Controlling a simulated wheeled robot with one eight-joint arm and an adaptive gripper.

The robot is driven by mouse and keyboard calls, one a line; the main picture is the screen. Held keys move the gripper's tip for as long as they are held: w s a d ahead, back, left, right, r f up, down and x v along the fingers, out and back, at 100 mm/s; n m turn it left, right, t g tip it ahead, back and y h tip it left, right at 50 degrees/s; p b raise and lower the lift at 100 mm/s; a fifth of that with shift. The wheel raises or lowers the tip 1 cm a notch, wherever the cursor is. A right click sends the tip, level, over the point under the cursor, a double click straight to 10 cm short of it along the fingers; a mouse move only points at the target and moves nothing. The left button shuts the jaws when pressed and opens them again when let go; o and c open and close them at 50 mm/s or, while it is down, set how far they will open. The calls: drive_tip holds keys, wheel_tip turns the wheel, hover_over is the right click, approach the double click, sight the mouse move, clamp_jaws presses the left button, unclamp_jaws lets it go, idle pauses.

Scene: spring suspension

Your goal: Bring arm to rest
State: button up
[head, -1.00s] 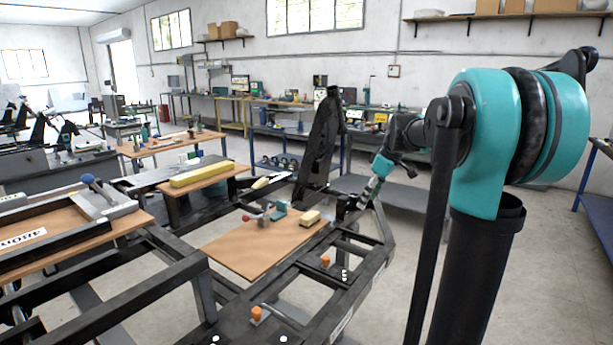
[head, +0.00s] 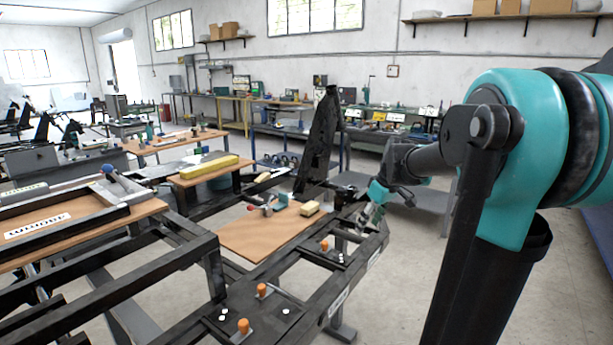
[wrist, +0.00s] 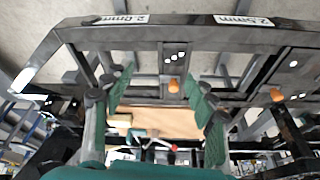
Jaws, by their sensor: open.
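My gripper (head: 371,214) is at the right of the black metal frame (head: 300,322) in the head view, close to its far right corner. In the wrist view my gripper (wrist: 160,78) shows two green-padded fingers spread wide apart with nothing held between them. The frame also shows in the wrist view (wrist: 190,34), beyond the fingers. My teal and black arm fills the right of the head view. I cannot tell the exact gap between the fingers and the frame.
A brown board (head: 262,236) on the frame carries a red-tipped tool (head: 267,209) and a yellowish block (head: 310,209). Orange knobs (head: 243,326) stand up from the frame. A tall black part (head: 319,140) rises behind. Open floor (head: 420,230) lies beyond my gripper.

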drive_tip(key=s+f+m+t+h, duration=0.1)
drive_tip(key=s+f+m, duration=0.7)
drive_tip(key=s+f, duration=0.9)
drive_tip(key=s+h, duration=0.1)
drive_tip(key=s, duration=0.3)
drive_tip(key=shift+s+d+f+t, duration=0.15)
drive_tip(key=shift+s+f+t, duration=0.15)
drive_tip(key=shift+f, duration=0.1)
